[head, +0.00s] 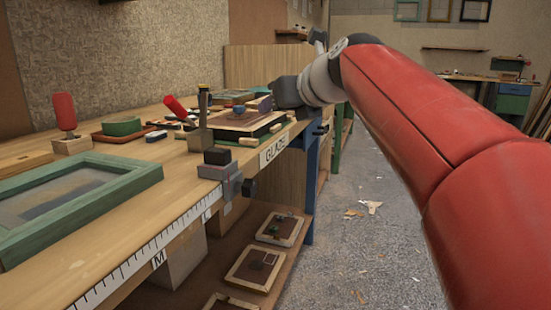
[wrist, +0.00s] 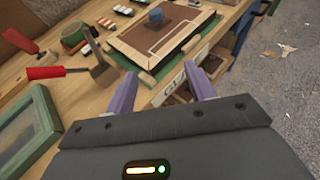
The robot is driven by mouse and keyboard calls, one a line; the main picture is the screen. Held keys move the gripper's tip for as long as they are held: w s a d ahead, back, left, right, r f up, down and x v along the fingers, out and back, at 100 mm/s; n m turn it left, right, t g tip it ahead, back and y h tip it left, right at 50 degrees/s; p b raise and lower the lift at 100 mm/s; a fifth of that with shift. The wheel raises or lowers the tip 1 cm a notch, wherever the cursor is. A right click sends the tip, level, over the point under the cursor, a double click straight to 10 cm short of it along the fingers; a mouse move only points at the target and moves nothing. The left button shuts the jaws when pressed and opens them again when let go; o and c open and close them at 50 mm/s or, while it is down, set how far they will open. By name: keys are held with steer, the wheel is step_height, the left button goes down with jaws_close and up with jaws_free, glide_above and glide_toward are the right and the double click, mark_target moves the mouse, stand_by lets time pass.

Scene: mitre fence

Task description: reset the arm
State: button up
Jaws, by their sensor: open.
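My gripper (wrist: 162,88) is open, with two purple fingers spread wide apart and nothing seen between them. In the head view my red arm reaches in from the right. My gripper (head: 264,103) is over the bench's front edge by the "GLAZE" label, beside a framed panel. The wrist view looks down past the fingers at that wooden framed panel (wrist: 150,48), which has a small blue knob-like thing (wrist: 155,16) on it. Part of the gripper is hidden behind its dark housing in the head view.
The workbench (head: 110,240) holds a green frame (head: 60,208) at the near left, a red-handled tool (wrist: 48,72) and a green round dish (head: 121,126). A vise-like clamp (head: 222,172) juts from the front edge. Small frames (head: 255,270) lie on the lower shelf.

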steer(key=s+d+f+n+g+h, duration=0.2)
steer(key=s+d+f+n, duration=0.2)
steer(key=s+f+n, duration=0.5)
steer(key=s+d+f+n+g+h+p, duration=0.1)
steer(key=s+d+f+n, duration=0.4)
steer(key=s+f+n, duration=0.5)
steer(key=s+d+f+n+g+h+p, duration=0.1)
steer(key=s+d+f+n+g+h, duration=0.2)
steer(key=s+f+n, duration=0.6)
step_height(320, 180, down, 4)
steer(key=shift+s+d+r+n+h, duration=0.2)
steer(key=shift+s+d+n+h, duration=0.1)
steer(key=shift+d+n, duration=0.9)
steer(key=c, duration=0.5)
steer(key=shift+o, duration=1.4)
